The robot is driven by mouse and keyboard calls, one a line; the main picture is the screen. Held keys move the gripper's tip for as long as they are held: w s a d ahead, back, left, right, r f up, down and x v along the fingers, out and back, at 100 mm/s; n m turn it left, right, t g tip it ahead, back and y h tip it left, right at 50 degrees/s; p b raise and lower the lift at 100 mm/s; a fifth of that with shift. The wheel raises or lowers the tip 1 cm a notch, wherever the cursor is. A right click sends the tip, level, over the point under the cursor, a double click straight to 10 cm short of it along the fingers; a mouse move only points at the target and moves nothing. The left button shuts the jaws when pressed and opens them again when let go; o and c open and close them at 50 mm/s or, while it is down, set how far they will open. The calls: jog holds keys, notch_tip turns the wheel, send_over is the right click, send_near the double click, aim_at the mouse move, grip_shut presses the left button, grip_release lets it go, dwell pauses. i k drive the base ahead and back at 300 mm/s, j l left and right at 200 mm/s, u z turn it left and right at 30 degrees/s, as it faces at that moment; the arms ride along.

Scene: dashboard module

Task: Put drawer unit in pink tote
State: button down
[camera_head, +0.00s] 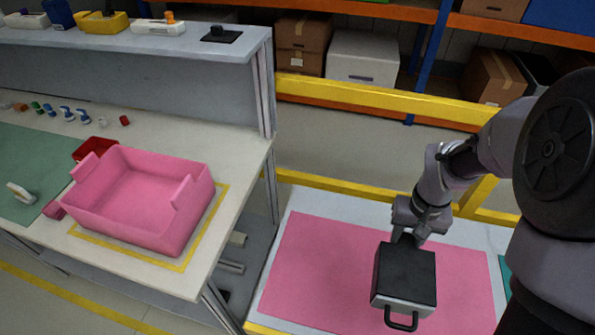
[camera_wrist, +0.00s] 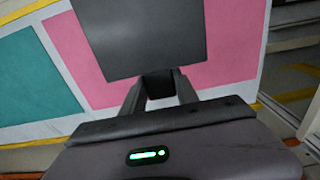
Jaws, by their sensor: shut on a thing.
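The drawer unit (camera_head: 404,272) is a dark box with a lighter grey front and a black handle. It is over the pink mat at the right of the head view, and its dark face shows in the wrist view (camera_wrist: 145,38). My gripper (camera_head: 409,236) is shut on its far edge; the fingers also show in the wrist view (camera_wrist: 159,88). I cannot tell whether the unit touches the mat. The pink tote (camera_head: 130,230) stands empty on the left workbench, inside a yellow outlined square.
The pink mat (camera_head: 310,268) lies on a white table. A gap separates it from the workbench (camera_head: 200,282). A red bin (camera_head: 93,149) stands behind the tote, with several small coloured parts beyond. A raised shelf (camera_head: 225,45) and yellow rail (camera_head: 370,98) are behind.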

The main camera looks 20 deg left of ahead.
aim_at(141, 208)
jog(key=k+j, duration=0.2)
jog(key=j, duration=0.2)
jog(key=k+j+u, duration=0.1)
jog(key=j, duration=0.25)
jog(key=k+j, duration=0.25)
jog(key=j, duration=0.15)
jog(key=k+j+u, duration=0.1)
jog(key=j, duration=0.75)
jog(key=i+j+u, duration=0.1)
jog(key=j, duration=0.35)
jog(key=i+j, duration=0.1)
jog(key=j, duration=0.3)
jog(key=i+j, duration=0.1)
jog(key=j, duration=0.35)
jog(key=j+u, duration=0.1)
jog(key=j, duration=0.35)
jog(key=i+j, duration=0.15)
jog(key=j, duration=0.25)
